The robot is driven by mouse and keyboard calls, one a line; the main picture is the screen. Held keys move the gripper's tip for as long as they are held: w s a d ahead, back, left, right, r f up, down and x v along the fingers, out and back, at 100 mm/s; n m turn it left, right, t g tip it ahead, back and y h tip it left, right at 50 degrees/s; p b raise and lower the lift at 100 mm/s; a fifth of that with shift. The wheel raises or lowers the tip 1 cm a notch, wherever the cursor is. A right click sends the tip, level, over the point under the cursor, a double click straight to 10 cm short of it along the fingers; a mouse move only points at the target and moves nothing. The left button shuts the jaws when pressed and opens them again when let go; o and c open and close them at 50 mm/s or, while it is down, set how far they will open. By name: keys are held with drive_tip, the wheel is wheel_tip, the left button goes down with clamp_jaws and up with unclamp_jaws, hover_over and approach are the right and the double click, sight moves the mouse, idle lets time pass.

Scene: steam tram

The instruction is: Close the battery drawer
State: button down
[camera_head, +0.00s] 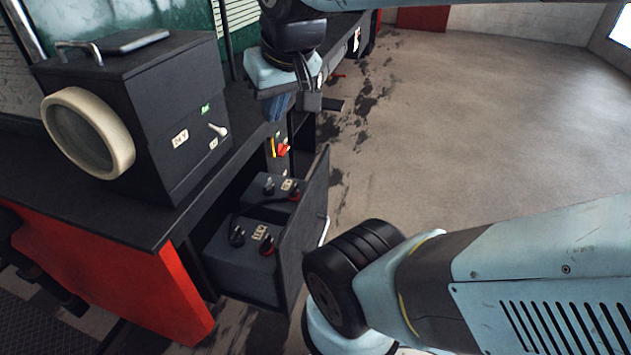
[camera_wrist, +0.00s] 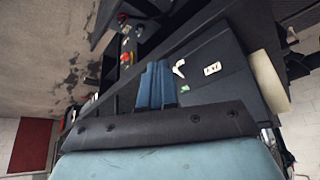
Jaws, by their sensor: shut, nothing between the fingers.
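The battery drawer (camera_head: 308,232) stands pulled out of the dark cabinet, with its flat front panel apart from the opening. A pale bar handle (camera_head: 324,232) is on its outer face. Inside sit two grey batteries (camera_head: 240,262) with black and red terminals and small labels. My gripper (camera_head: 277,110) is above and behind the drawer in the head view, beside the cabinet top's edge, touching nothing that I can see. Its blue fingers (camera_wrist: 157,82) are together and empty in the wrist view. The drawer's edge (camera_wrist: 103,22) shows partly at the top there.
A black lamp box (camera_head: 150,120) with a round cream rim stands on the cabinet top (camera_head: 120,220). A red and yellow switch (camera_head: 283,150) is behind the drawer. A red side panel (camera_head: 120,275) is at the front left. The floor (camera_head: 450,120) to the right is open.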

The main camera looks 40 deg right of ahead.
drive_tip(key=w+d+f+m+g+y, duration=0.3)
drive_tip(key=w+d+f+m, duration=0.35)
drive_tip(key=d+f, duration=0.2)
drive_tip(key=w+d+f+m+g+y, duration=0.3)
drive_tip(key=w+d+f+m, duration=0.2)
drive_tip(key=w+d+f, duration=0.4)
drive_tip(key=s+d+f+m+t+y, duration=0.1)
drive_tip(key=d+f+m+t+y, duration=0.15)
drive_tip(key=d+f, duration=0.35)
drive_tip(key=d+f+m+t+y, duration=0.1)
drive_tip(key=d+f+m+y, duration=0.2)
drive_tip(key=f, duration=0.5)
drive_tip(key=m+t, duration=1.1)
approach(323, 188)
drive_tip(key=shift+h, duration=0.25)
drive_tip(key=x, duration=0.7)
drive_tip(key=shift+s+a+r, duration=0.25)
drive_tip(key=shift+s+a, duration=0.1)
drive_tip(key=shift+w, duration=0.1)
